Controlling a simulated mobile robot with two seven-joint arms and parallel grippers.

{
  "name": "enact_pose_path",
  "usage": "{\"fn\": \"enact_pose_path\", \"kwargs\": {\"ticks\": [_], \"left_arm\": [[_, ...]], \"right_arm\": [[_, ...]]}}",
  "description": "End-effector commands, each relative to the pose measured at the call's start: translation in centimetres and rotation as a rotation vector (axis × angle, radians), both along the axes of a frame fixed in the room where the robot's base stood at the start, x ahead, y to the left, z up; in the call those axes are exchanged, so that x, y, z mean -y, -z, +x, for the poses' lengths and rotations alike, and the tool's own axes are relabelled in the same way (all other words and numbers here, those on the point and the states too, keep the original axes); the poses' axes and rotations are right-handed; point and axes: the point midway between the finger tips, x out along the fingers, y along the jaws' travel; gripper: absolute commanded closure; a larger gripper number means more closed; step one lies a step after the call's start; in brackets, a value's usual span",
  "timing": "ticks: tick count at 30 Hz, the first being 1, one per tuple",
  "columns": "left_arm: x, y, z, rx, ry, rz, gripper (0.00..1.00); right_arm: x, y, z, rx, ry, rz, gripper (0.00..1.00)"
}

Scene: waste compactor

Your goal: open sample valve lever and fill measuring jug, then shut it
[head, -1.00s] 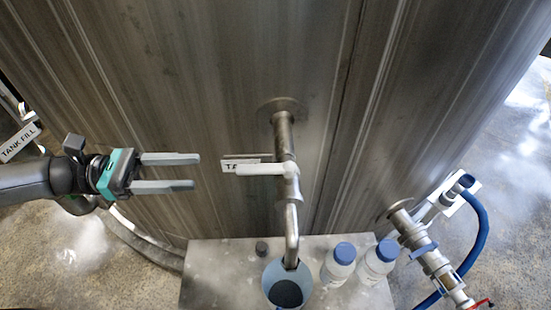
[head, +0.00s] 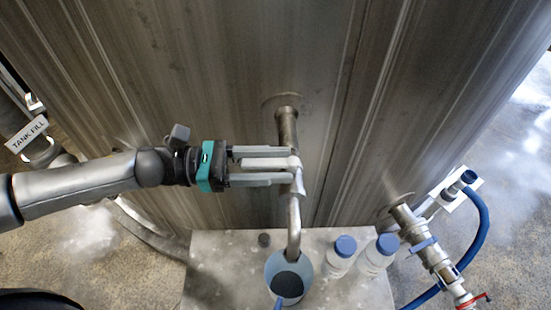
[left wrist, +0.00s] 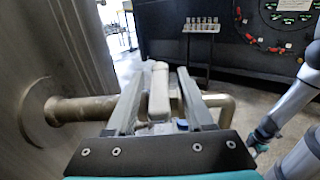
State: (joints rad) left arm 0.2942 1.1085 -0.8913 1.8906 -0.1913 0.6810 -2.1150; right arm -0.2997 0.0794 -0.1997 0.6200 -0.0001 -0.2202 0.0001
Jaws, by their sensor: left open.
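The sample valve's white lever (head: 268,164) lies crosswise to its metal pipe (head: 293,222) on the tank wall. My left gripper (head: 293,170) is open, with its two fingers on either side of the lever. In the left wrist view the lever (left wrist: 160,92) stands between the fingers, with a gap visible on at least one side; contact is unclear. The blue measuring jug (head: 302,263) stands below the spout, whose end reaches over its mouth. The jug's inside looks dark; I cannot tell a liquid level.
Two white bottles with blue caps, one here (head: 340,262), stand right of the jug on a grey stand (head: 215,265). A small dark cap (head: 264,240) lies behind the jug. A second valve with a blue hose (head: 482,225) is at the right.

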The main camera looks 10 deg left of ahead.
Motion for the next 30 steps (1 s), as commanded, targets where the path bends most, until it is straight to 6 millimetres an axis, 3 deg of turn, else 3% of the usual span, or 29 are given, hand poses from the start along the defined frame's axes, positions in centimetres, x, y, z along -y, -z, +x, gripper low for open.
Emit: {"fn": "enact_pose_path", "kwargs": {"ticks": [10,24,30], "left_arm": [[0.31,0.06,0.06,-0.001,0.0,0.001,0.49],[0.29,0.05,0.05,-0.001,0.0,0.001,1.0],[0.29,0.05,0.04,-0.001,0.001,0.001,1.0]], "right_arm": [[0.02,-0.05,-0.05,-0.001,0.0,0.0,0.47],[0.02,-0.05,-0.07,-0.001,0.0,0.0,0.47],[0.03,-0.05,-0.08,-0.001,0.0,0.0,0.47]]}}
